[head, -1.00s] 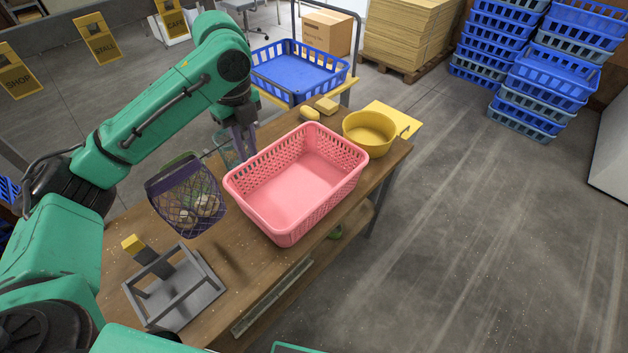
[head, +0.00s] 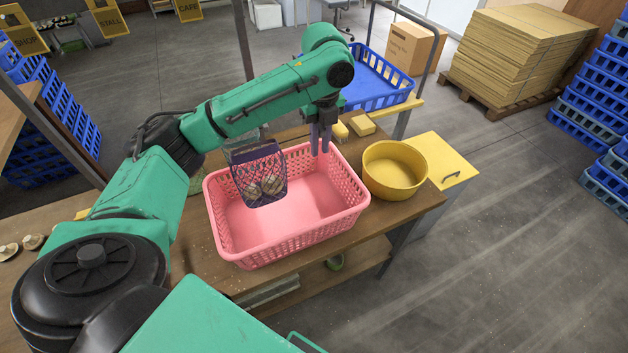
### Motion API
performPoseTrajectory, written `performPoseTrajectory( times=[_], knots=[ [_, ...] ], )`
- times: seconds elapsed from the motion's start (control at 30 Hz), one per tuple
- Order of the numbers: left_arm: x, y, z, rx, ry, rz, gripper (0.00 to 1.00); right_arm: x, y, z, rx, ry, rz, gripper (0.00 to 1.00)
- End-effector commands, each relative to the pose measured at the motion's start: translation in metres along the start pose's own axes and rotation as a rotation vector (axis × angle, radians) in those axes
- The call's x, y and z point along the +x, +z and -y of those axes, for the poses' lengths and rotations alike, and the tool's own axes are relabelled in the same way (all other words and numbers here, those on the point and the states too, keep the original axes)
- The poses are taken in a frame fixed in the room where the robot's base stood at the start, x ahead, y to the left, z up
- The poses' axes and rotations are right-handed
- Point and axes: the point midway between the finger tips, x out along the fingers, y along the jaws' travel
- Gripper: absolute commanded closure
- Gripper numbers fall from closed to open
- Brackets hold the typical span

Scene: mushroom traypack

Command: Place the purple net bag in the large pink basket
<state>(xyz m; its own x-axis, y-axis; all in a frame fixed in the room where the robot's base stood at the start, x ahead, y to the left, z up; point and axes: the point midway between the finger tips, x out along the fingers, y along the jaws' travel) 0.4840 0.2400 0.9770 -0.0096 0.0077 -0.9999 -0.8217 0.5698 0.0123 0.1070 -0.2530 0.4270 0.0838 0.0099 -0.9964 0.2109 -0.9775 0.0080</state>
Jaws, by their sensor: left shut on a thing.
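The purple net bag (head: 273,160) shows over the left half of the large pink basket (head: 279,254), with pale mushrooms visible inside it. The bag overlaps the basket's back wall and floor in the head view; I cannot tell how high it is above the floor. My left gripper (head: 321,145) points down near the basket's back right side, to the right of the bag. It is shut on the bag, though the point of contact is not clear. My right gripper is not in view.
A yellow bowl (head: 390,188) stands right of the basket. Yellow blocks (head: 361,125) lie behind it on the wooden table (head: 414,212). A blue crate (head: 383,100) is farther back. Mushrooms (head: 33,242) lie at the far left.

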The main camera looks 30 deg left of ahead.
Motion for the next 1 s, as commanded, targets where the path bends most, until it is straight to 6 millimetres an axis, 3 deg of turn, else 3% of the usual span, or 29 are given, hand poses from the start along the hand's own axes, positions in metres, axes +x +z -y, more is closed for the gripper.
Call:
performPoseTrajectory(
  times=[0.2, 0.5, 0.87, 0.9, 0.97, 1.0],
  knots=[
    [0.066, 0.000, 0.000, 0.000, 0.004, 0.000, 1.00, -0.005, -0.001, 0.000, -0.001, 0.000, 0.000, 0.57],
    [0.120, -0.001, 0.001, 0.002, 0.002, 0.000, 1.00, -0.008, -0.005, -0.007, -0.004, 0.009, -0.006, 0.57],
    [0.130, 0.000, 0.002, 0.001, 0.000, 0.002, 1.00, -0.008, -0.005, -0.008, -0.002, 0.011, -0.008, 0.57],
    [0.131, 0.000, 0.002, 0.001, 0.000, 0.002, 0.78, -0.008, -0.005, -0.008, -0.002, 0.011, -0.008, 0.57],
    [0.130, 0.000, 0.002, 0.001, -0.001, 0.002, 0.55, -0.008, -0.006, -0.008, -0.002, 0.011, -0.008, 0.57],
    [0.130, 0.000, 0.002, 0.001, -0.001, 0.002, 0.52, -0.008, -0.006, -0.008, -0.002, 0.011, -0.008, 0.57]
  ],
)
